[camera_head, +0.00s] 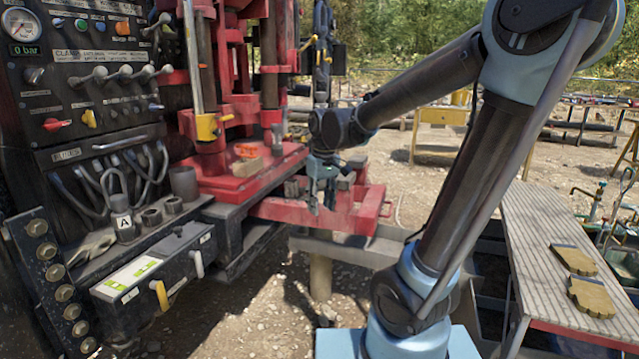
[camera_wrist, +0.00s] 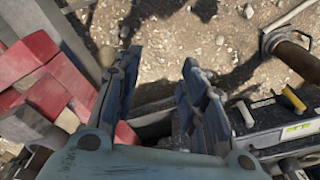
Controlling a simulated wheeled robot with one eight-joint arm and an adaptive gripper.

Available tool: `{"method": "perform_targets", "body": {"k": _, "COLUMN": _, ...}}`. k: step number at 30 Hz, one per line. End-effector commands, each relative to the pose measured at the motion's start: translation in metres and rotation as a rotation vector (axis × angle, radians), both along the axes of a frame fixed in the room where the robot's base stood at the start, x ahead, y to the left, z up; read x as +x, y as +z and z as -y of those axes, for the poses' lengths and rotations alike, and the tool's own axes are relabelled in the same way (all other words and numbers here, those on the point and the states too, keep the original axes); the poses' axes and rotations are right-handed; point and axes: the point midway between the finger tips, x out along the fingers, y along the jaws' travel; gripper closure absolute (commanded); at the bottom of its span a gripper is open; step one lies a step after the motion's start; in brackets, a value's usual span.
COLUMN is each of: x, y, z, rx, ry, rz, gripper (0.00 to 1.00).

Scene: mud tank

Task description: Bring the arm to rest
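My gripper (camera_head: 322,190) hangs at the end of my arm, pointing down, in front of the red rig base (camera_head: 290,207). In the wrist view my gripper (camera_wrist: 155,80) has its two blue fingers spread apart.
A control panel (camera_head: 95,75) with levers and a gauge stands at left. Below it, a tool shelf (camera_head: 200,207) carries a box with a yellow handle (camera_head: 160,294). A ribbed walkway (camera_head: 535,225) with two work gloves (camera_head: 590,297) lies at right. Gravel ground (camera_head: 240,320) is open below.

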Motion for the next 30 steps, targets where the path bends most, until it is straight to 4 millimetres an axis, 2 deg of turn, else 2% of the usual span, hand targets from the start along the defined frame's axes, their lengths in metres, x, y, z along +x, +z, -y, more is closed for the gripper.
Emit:
{"method": "perform_targets", "body": {"k": 3, "x": -0.013, "y": -0.003, "z": 0.027, "rx": 0.003, "ry": -0.053, "rz": 0.008, "gripper": 0.62}}
{"method": "perform_targets", "body": {"k": 15, "x": -0.061, "y": -0.02, "z": 0.099, "rx": 0.014, "ry": -0.224, "rz": 0.034, "gripper": 0.62}}
{"method": "perform_targets", "body": {"k": 30, "x": -0.127, "y": -0.062, "z": 0.162, "rx": 0.023, "ry": -0.436, "rz": 0.068, "gripper": 0.62}}
